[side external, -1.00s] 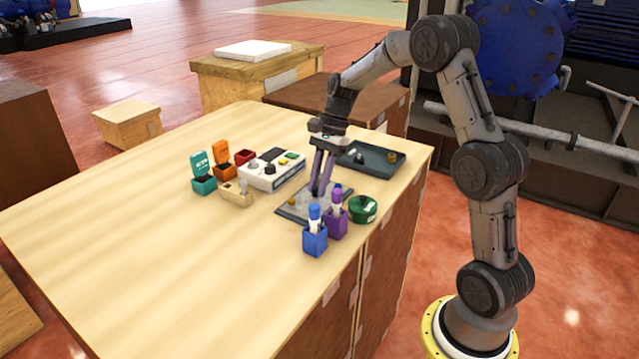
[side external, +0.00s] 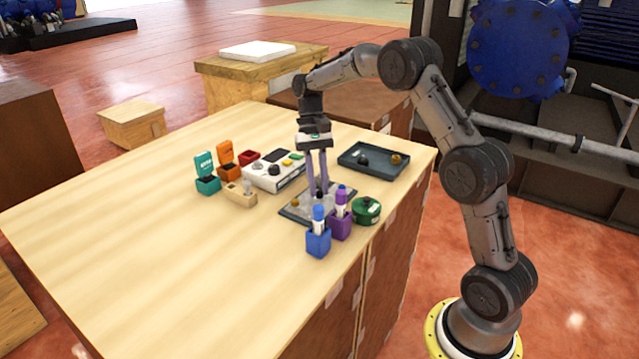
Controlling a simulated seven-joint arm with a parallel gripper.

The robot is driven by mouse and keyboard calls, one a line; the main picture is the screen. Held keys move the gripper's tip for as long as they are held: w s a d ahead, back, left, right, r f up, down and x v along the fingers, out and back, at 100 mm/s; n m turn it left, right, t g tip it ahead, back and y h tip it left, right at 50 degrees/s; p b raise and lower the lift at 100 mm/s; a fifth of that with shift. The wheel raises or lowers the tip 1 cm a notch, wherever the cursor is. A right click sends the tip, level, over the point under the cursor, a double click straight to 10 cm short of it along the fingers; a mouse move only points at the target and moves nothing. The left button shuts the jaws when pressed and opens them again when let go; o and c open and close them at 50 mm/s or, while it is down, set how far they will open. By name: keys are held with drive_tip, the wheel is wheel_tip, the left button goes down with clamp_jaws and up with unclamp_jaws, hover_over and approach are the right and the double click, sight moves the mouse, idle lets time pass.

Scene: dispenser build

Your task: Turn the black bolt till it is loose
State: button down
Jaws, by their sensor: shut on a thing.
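My gripper (side external: 318,192) points straight down over the dark plate (side external: 291,215) near the right part of the table. Its two long purple-grey fingers are shut on a small dark piece at the plate, which looks like the black bolt (side external: 319,193). The fingers hide much of it, so I cannot tell how far it stands out. Pale translucent parts and a brass-coloured piece (side external: 295,204) are on the plate around the fingertips.
Blue (side external: 317,243) and purple (side external: 340,226) holders with capped tubes stand close in front. A green round container (side external: 367,211) is at right. A dark tray (side external: 385,174) with black and brass pieces lies behind. A white control box (side external: 262,180) stands left. The table's left is clear.

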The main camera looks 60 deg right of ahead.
drive_tip(key=n, duration=0.1)
drive_tip(key=n+h, duration=0.1)
drive_tip(key=n, duration=0.1)
drive_tip(key=shift+a+r+n+g, duration=0.1)
drive_tip(key=shift+a+n+g, duration=0.1)
drive_tip(key=shift+n+g, duration=0.15)
drive_tip(key=shift+w+a+n+g+h, duration=0.15)
drive_tip(key=shift+n+h, duration=0.2)
drive_tip(key=shift+n, duration=0.6)
drive_tip(key=shift+s+n+g+h, duration=0.1)
drive_tip(key=shift+n+h, duration=0.25)
drive_tip(key=shift+n, duration=0.55)
drive_tip(key=c, duration=0.8)
unclamp_jaws()
drive_tip(key=shift+w, duration=0.1)
drive_tip(key=v, duration=1.2)
drive_tip(key=shift+a, duration=0.1)
drive_tip(key=shift+a, duration=0.1)
